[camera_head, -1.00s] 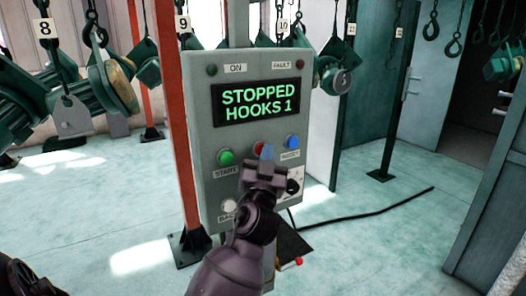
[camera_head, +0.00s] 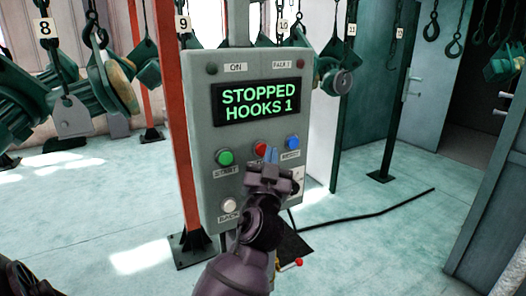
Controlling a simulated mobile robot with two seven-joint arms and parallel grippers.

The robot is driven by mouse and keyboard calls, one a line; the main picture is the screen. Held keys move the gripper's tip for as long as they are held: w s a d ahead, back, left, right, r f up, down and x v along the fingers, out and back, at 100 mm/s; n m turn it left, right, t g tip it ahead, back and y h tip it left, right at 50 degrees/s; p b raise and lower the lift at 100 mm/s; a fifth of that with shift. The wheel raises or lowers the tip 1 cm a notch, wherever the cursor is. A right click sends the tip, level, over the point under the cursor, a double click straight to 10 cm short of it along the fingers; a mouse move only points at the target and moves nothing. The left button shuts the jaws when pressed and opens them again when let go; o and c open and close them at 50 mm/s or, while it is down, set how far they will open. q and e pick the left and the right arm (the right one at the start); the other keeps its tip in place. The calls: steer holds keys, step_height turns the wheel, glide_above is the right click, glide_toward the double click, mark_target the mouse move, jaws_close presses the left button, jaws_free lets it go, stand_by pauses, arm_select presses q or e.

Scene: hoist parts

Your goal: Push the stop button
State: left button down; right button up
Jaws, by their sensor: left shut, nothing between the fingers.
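The grey control box (camera_head: 205,130) stands upright in the middle of the view. Its display (camera_head: 258,102) reads "STOPPED HOOKS 1" in green. The red button (camera_head: 260,147) sits between the green start button (camera_head: 225,157) and the blue button (camera_head: 292,143); its lower right part and its label are hidden by my gripper. My left gripper (camera_head: 271,154) is shut and empty, in front of the box, with its blue fingertips just right of and below the red button. Whether the tips touch the panel I cannot tell. My right gripper is not in view.
A white button (camera_head: 229,205) sits low on the box. A red post (camera_head: 174,110) stands close at the box's left. Numbered hooks and green hoist parts (camera_head: 115,85) hang at the left.

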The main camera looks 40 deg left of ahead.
arm_select(q)
steer(key=shift+s+d+b, duration=0.2)
steer(key=shift+s+d, duration=0.1)
steer(key=shift+d, duration=0.45)
steer(key=shift+s+d+b, duration=0.2)
steer(key=shift+s+d, duration=0.15)
steer(key=shift+d, duration=0.45)
steer(key=shift+s+d+b, duration=0.2)
steer(key=shift+s+d, duration=0.1)
steer(key=shift+d, duration=0.45)
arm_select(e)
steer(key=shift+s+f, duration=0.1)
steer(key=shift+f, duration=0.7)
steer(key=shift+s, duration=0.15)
